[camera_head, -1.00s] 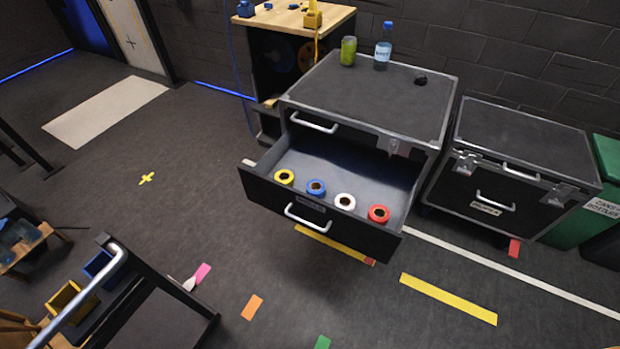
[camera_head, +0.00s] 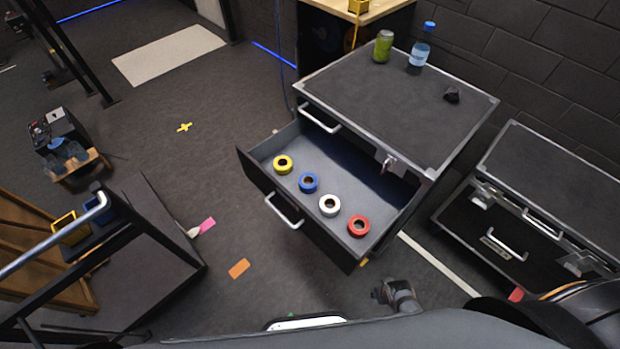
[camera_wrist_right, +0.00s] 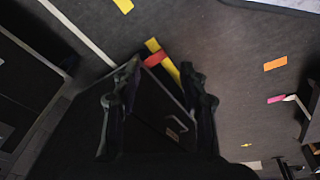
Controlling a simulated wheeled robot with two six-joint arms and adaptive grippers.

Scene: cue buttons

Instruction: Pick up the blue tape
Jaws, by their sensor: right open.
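The blue tape (camera_head: 308,183) is a small roll lying flat in the open drawer (camera_head: 349,263) of a black case. It lies second in a row, between a yellow tape (camera_head: 283,165) and a white tape (camera_head: 329,206); a red tape (camera_head: 358,226) ends the row. My right gripper (camera_head: 398,294) shows at the bottom of the head view, outside the drawer and beyond its red-tape end. In the right wrist view my right gripper (camera_wrist_right: 158,80) has its two fingers spread with nothing between them. My left gripper is not in view.
A second case (camera_head: 560,190) stands to the right. A dark cart (camera_head: 150,230) is at the left. The floor between is mostly clear.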

